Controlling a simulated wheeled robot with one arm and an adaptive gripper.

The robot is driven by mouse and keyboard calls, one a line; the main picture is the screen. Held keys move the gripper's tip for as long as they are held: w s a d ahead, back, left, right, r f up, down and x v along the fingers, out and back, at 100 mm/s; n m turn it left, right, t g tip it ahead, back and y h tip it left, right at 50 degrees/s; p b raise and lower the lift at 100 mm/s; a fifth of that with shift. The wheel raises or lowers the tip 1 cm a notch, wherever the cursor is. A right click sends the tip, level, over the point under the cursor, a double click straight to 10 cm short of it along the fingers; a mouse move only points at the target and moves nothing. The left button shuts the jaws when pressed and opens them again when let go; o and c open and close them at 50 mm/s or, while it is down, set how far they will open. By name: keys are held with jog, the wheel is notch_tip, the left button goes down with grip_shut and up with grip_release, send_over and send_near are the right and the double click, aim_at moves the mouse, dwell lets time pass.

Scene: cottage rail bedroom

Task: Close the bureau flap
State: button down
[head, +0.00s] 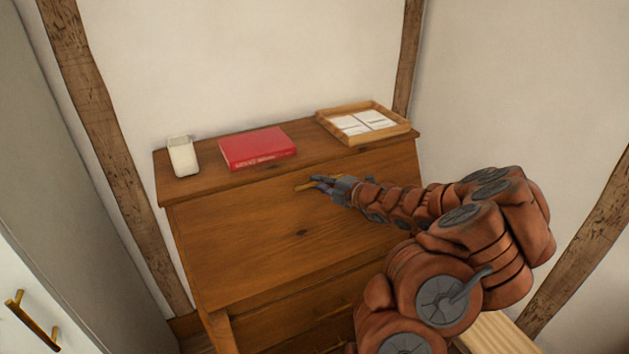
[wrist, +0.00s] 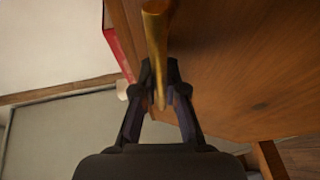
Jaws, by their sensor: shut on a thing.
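The wooden bureau (head: 230,190) stands against the back wall. Its flap (head: 250,245) is raised and lies as a sloping front below the top shelf; whether it sits fully flush I cannot tell. My gripper (head: 314,182) is at the upper part of the flap, shut on the brass handle (head: 302,187). In the wrist view my gripper (wrist: 160,90) has its two fingers closed around the brass handle (wrist: 156,38), with the flap's wood (wrist: 235,65) right behind and to the right. The fingers partly hide the handle.
On the bureau top are a white container (head: 183,157), a red book (head: 257,148) and a wooden tray (head: 404,128) with papers. Drawers (head: 300,322) lie below the flap. A white cabinet door with a brass handle (head: 32,322) is at lower left.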

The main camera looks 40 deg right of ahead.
jog(key=c, duration=1.4)
grip_release()
jog(key=shift+w, duration=0.2)
jog(key=shift+c, duration=0.2)
jog(key=shift+o, duration=1.2)
jog(key=shift+s+f, duration=0.1)
jog(key=shift+s, duration=0.05)
jog(key=v, duration=1.1)
jog(key=shift+s, duration=0.35)
jog(key=shift+d, duration=0.15)
